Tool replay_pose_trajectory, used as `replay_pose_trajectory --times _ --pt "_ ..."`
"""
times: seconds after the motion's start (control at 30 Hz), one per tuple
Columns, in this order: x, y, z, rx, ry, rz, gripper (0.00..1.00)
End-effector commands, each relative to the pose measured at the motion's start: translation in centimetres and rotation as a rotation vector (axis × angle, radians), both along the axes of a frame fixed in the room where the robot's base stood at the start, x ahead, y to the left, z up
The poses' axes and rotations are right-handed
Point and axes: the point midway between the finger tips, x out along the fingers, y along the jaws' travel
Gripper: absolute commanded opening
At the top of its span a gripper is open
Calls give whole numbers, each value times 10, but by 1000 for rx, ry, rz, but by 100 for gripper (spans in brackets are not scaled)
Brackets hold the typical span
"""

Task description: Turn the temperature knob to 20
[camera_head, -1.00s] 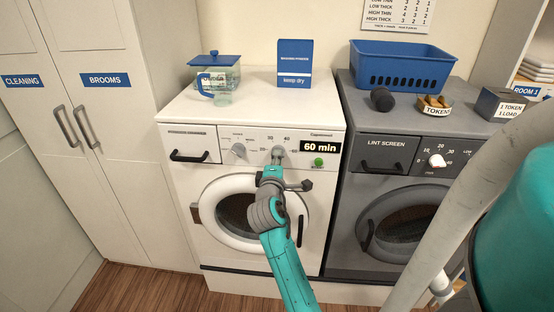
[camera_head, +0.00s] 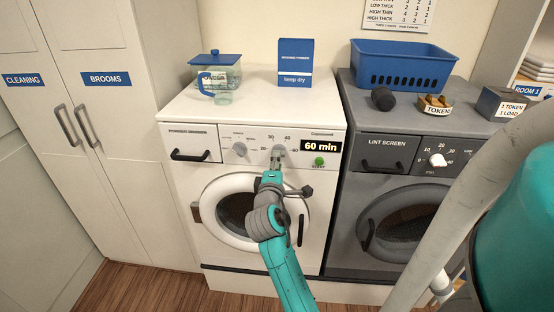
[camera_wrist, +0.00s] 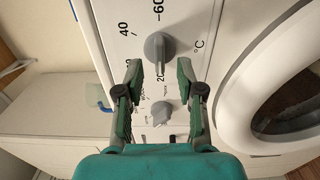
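The temperature knob (camera_head: 278,150) is a grey knob on the white washer's panel, among numbers and a °C mark. In the wrist view the knob (camera_wrist: 158,47) has a raised grip running up and down the picture, its lower end beside the "20" mark. My gripper (camera_head: 276,164) is just in front of and below the knob in the head view. In the wrist view my gripper (camera_wrist: 159,68) is open, one finger on each side of the knob's lower end, with gaps and nothing held.
A second grey knob (camera_wrist: 161,112) is on the same panel. The washer's round door (camera_head: 240,213) is below. A green start button (camera_head: 319,161) is at right, under the "60 min" display (camera_head: 320,147). A grey dryer (camera_head: 390,180) stands at right.

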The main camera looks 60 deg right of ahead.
Motion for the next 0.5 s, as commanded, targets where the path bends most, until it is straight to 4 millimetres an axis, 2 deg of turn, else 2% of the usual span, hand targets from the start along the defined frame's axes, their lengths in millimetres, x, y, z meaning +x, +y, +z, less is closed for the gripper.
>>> replay_pose_trajectory --times 0.1,0.3,0.5 --pt "-9 24 -1 1 0 4 38" --pt "-23 60 -1 1 0 4 38" --pt "-32 81 -1 2 1 3 38"
